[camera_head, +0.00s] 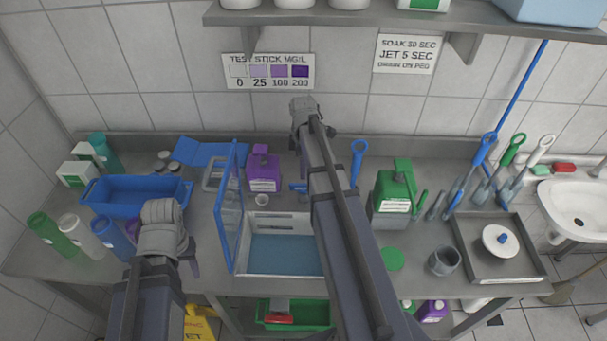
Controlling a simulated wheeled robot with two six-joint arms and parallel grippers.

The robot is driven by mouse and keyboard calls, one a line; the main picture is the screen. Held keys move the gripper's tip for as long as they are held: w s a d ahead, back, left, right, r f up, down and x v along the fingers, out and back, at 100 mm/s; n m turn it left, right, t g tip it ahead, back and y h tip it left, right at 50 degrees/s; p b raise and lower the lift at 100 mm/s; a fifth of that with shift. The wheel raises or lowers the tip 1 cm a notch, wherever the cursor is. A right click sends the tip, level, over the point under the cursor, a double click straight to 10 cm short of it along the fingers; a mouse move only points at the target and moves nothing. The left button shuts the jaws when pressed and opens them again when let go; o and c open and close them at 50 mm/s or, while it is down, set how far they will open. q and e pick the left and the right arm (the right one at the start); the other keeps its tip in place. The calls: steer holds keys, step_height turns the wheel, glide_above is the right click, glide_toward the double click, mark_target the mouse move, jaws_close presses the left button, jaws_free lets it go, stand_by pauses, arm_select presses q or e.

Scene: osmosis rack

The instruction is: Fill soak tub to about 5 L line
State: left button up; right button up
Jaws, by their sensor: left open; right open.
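A pale rectangular tub (245,257) stands mid-counter with blue liquid (285,256) in it and its blue-framed clear lid (229,205) raised at its left side. My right arm covers its right part, and I cannot read a level line. A blue tub (135,211) sits to its left; its inside looks empty. I cannot tell from labels which is the soak tub. My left gripper (189,262) is between the two tubs, open, with nothing visible in it. My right gripper (303,110) is beyond the pale tub, near the back wall, open; its fingertips are hard to make out.
A purple jug (263,172) and small cup (263,199) stand behind the pale tub. A green jug (394,191), grey cup (444,262) and dark tray (483,265) are to the right. Several bottles crowd the left. A shelf (400,17) overhangs the back; a sink (577,205) is far right.

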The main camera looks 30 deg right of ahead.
mark_target(303, 185)
steer(key=shift+w+d, duration=0.1)
steer(key=shift+f, duration=0.15)
step_height(303, 185, down, 8)
steer(key=b, duration=0.8)
steer(key=shift+r, duration=0.25)
steer(key=shift+r, duration=0.1)
jaws_close()
